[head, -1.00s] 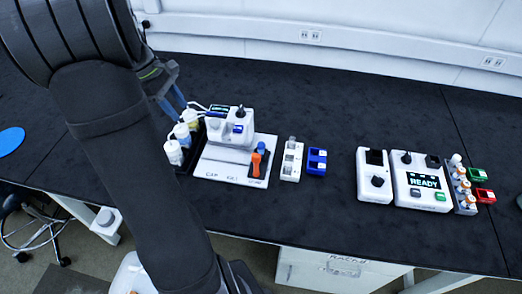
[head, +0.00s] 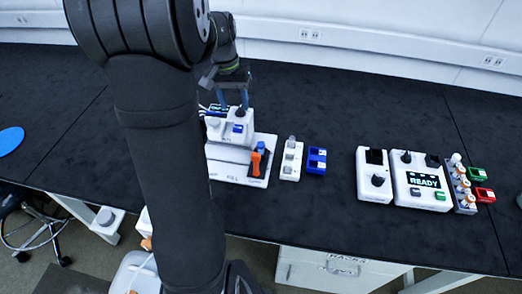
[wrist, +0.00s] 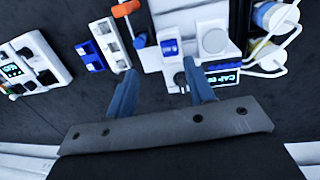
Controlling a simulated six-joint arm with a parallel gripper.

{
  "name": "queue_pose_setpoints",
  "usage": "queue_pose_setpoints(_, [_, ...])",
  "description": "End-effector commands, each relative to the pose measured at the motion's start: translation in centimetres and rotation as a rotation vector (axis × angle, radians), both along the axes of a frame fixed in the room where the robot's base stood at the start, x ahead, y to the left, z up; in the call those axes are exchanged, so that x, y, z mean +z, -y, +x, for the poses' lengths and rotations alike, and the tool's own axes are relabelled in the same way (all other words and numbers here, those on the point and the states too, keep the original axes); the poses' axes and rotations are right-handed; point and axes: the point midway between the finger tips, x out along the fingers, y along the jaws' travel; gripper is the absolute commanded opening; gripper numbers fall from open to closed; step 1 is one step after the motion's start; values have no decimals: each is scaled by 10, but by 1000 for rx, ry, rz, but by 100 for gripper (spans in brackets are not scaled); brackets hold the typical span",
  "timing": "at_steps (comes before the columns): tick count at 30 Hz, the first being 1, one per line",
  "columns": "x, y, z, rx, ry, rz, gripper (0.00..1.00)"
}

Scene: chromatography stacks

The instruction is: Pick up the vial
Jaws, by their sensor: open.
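My gripper (head: 233,101) is open and empty above the back of the white capping station (head: 227,155). In the wrist view its two blue fingers (wrist: 160,84) are spread apart, with a dark knob of the station close to the right one. Small vials with orange caps (head: 461,182) stand in a grey rack at the far right, well away from my gripper. A small white rack (head: 289,173) right of the station has a greyish piece at its back end. I cannot tell which vial is meant.
An orange-handled tool (head: 256,163) and a blue one (head: 261,147) stand on the station's right side. A blue block (head: 316,160) and white devices, one reading READY (head: 424,182), lie further right. Bottles (wrist: 268,15) with tubing stand beside the station. The table between is clear.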

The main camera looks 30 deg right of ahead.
Motion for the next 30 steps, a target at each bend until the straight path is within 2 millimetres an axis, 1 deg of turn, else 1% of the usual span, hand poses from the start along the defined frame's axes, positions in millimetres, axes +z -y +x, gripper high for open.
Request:
queue_pose_setpoints(1, [-1, 16, -10, -143, 25, -4, 49])
queue_pose_setpoints(3, [-2, 32, -20, -328, 57, -8, 49])
queue_pose_setpoints(6, [-3, 51, -32, -544, 93, -10, 49])
queue_pose_setpoints(10, [-4, 65, -42, -720, 120, -9, 49])
queue_pose_setpoints(14, [-8, 70, -45, -784, 127, -9, 49])
queue_pose_setpoints(17, [-22, 69, -45, -788, 126, -8, 49])
queue_pose_setpoints(27, [-96, 68, -45, -784, 124, -8, 49])
queue_pose_setpoints(30, [-112, 68, -45, -784, 125, -9, 49])
